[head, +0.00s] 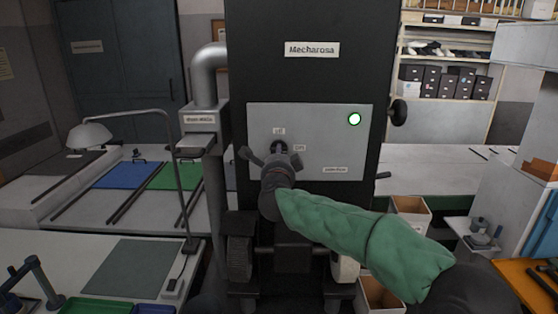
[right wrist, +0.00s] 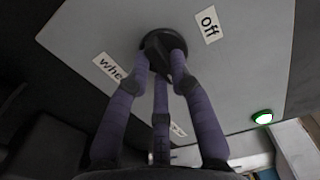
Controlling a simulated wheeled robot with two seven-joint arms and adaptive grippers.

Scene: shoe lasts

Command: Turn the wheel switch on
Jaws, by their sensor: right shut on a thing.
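The wheel switch (head: 280,146) is a dark round knob on the grey panel (head: 338,148) of the black Mecharosa machine. An "off" label (head: 279,131) sits above it and an "on" label (head: 299,148) to its right. My right gripper (head: 279,158) is at the switch and hides part of it. In the right wrist view the fingers of my right gripper (right wrist: 164,60) close around the dark knob (right wrist: 157,42), near the "off" label (right wrist: 208,24). I cannot tell which way the knob points. A lamp (head: 354,119) on the panel shows green-white. My left gripper is not in view.
A black side knob (head: 399,112) sticks out right of the machine. Wheels (head: 239,260) are below the panel. A grey pipe (head: 209,72) and a desk lamp (head: 90,135) stand left. Open cardboard boxes (head: 411,213) stand at the lower right.

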